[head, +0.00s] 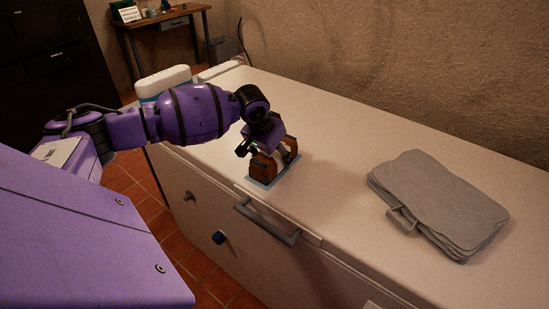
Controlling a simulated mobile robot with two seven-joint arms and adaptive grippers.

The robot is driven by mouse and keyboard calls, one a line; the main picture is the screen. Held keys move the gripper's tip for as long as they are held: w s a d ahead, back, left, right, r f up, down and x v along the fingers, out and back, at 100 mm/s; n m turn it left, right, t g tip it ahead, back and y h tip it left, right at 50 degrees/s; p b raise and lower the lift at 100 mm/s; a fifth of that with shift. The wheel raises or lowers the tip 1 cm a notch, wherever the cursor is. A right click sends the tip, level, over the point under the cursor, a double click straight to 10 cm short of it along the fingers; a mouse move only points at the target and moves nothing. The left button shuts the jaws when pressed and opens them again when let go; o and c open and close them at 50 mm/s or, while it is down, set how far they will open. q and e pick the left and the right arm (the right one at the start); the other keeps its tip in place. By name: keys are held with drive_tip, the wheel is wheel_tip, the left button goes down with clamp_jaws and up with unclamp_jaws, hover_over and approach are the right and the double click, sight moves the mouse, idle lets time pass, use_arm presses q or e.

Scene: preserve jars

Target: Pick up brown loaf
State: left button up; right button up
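The brown loaf (264,169) is a small orange-brown block on a flat blue piece (262,184) near the front edge of the white counter. My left gripper (265,153) comes in from the left and points down at the loaf, with its dark fingers right over and beside it. The gripper hides the loaf's middle, and brown shows on both sides of a finger. I cannot tell whether the fingers press on the loaf. My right gripper is out of view.
A white and blue container (165,80) stands behind my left arm. A drawer handle (267,220) juts from the counter's front. The counter's middle is clear.

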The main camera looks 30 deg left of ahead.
use_arm(q)
drive_tip(key=c, duration=0.9)
drive_tip(key=shift+c, duration=0.7)
drive_tip(key=shift+r, duration=0.1)
